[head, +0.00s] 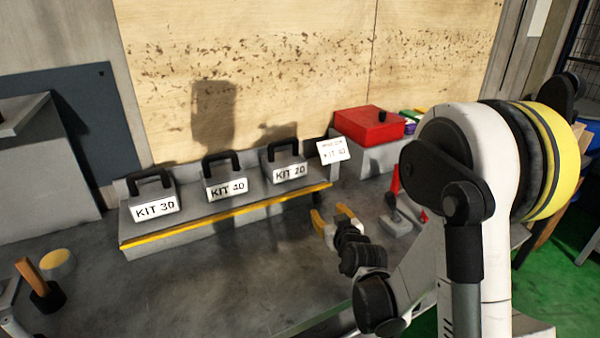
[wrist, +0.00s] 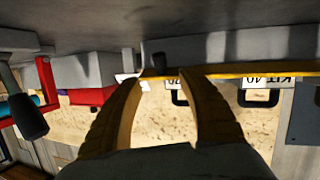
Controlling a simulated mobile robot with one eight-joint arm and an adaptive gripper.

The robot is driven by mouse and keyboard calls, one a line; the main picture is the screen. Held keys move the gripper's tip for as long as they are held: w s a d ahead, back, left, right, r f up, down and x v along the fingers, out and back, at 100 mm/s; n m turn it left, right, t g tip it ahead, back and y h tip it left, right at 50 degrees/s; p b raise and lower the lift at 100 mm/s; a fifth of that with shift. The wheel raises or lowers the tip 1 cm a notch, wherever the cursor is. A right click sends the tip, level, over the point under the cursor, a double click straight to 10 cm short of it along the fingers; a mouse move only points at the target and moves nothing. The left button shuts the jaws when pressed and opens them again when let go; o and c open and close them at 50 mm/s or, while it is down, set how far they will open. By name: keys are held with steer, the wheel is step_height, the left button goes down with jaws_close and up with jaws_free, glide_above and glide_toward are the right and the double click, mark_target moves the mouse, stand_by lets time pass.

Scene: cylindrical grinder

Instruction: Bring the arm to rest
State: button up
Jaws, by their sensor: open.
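My gripper (head: 333,218) is open and empty, with yellow fingers, above the grey bench in the head view. It is in front of the right end of the kit shelf and apart from it. In the wrist view, which is upside down, the yellow fingers (wrist: 165,85) stand apart with nothing between them. My white arm fills the right of the head view, bent at the elbow.
A grey shelf with a yellow edge (head: 225,215) holds KIT 30 (head: 155,208), KIT 40 (head: 227,188) and KIT 20 (head: 289,171). A red box (head: 369,127) and a red-handled lever (head: 396,183) are near my arm. The bench front (head: 190,290) is mostly clear.

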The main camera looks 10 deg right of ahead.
steer(key=shift+s+r, duration=0.15)
steer(key=shift+r, duration=0.15)
steer(key=s+r+m+g, duration=0.1)
steer(key=s+r+g, duration=0.2)
steer(key=s, duration=1.2)
steer(key=s+r+g, duration=0.3)
steer(key=s+g, duration=0.1)
steer(key=s, duration=1.1)
steer(key=shift+s+a+r+m+g+h, duration=0.2)
steer(key=shift+r+m+g+h, duration=0.2)
